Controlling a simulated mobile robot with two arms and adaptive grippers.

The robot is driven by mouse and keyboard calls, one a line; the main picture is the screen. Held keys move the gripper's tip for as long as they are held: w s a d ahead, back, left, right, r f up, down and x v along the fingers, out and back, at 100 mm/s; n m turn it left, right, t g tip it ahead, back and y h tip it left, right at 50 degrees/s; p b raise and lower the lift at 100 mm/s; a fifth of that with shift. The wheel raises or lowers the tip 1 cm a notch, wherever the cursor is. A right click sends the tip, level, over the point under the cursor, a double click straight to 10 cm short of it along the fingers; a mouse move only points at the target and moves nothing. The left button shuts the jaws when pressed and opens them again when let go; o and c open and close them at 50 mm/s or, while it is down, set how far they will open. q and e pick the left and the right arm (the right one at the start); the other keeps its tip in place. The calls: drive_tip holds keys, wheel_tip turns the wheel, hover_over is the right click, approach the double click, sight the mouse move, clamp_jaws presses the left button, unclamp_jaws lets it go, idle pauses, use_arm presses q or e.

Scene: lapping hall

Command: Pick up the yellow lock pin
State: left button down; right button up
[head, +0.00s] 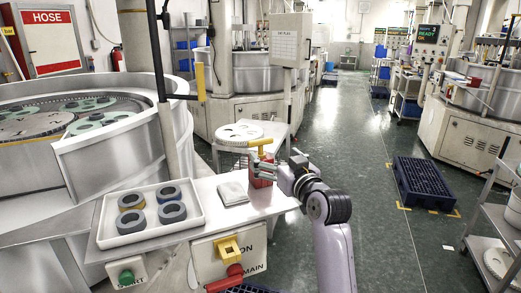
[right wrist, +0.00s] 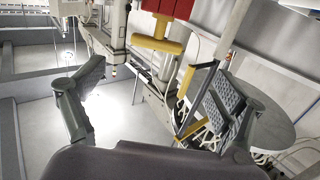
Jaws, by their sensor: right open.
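The yellow lock pin (head: 259,143) has a T-shaped handle and stands up from a red block (head: 261,181) at the far right of the white bench. In the right wrist view, the pin (right wrist: 158,43) and the red block (right wrist: 172,8) show at the top centre, beyond my fingers. My right gripper (head: 262,169) reaches in from the right, beside the red block and just below the pin's handle in the picture. In the right wrist view its fingers (right wrist: 150,100) are spread apart with nothing between them. My left gripper is in neither view.
A yellow switch (head: 229,249) and red handle (head: 224,280) are on the bench front.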

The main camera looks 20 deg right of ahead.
sight(262, 143)
drive_tip(key=w, duration=0.3)
drive_tip(key=w+p, duration=0.1)
drive_tip(key=w, duration=0.1)
drive_tip(key=shift+w+a, duration=0.2)
drive_tip(key=shift+a, duration=0.1)
drive_tip(key=shift+w+p, duration=0.85)
drive_tip(key=shift+w, duration=1.1)
drive_tip(key=shift+w+f, duration=0.1)
drive_tip(key=shift+w, duration=0.6)
drive_tip(key=shift+c, duration=0.4)
drive_tip(key=c, duration=1.3)
